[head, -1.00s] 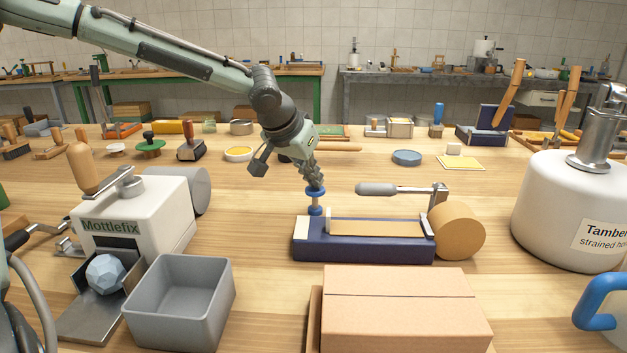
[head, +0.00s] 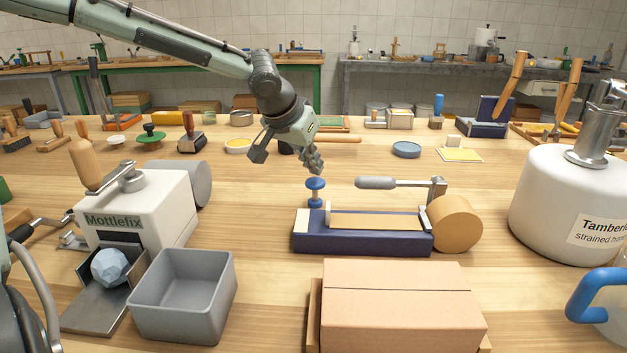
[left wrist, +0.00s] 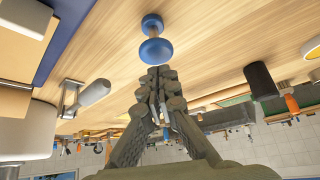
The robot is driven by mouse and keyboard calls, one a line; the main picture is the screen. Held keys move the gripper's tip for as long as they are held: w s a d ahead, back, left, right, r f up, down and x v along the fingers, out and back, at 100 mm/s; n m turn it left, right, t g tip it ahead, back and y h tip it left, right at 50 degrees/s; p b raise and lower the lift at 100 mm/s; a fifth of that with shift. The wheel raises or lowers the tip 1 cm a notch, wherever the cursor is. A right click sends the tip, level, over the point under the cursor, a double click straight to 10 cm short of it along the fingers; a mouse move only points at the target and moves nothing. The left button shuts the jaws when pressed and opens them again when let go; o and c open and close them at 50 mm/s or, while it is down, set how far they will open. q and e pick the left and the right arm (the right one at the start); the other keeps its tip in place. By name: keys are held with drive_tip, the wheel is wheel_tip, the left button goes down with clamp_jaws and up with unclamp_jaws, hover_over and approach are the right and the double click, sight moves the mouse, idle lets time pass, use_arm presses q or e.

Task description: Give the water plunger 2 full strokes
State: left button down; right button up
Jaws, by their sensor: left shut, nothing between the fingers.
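The water plunger (head: 315,184) has a round blue knob on a pale stem above a blue collar. It stands upright at the left end of a dark blue tape dispenser-like device (head: 363,243), with pale stem showing between knob and collar. The knob also shows in the left wrist view (left wrist: 156,51). My left gripper (head: 316,168) is shut and empty, its fingertips just above the knob with a small gap. The fingertips show in the left wrist view (left wrist: 160,72) close to the knob. My right gripper is not in view.
A grey lever handle (head: 376,183) and a tan roll (head: 455,223) are at the device's right. A cardboard box (head: 400,300) stands in front. A grey bin (head: 205,270) and the white Mottlefix machine (head: 150,205) are left. A white honey tank (head: 560,200) stands right.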

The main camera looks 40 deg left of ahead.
sight(314, 182)
use_arm(q)
drive_tip(key=shift+f+b, duration=1.35)
drive_tip(key=shift+f, duration=0.7)
drive_tip(key=shift+r+p, duration=1.25)
drive_tip(key=shift+p, duration=0.1)
drive_tip(key=shift+r+p, duration=0.65)
drive_tip(key=shift+r, duration=0.2)
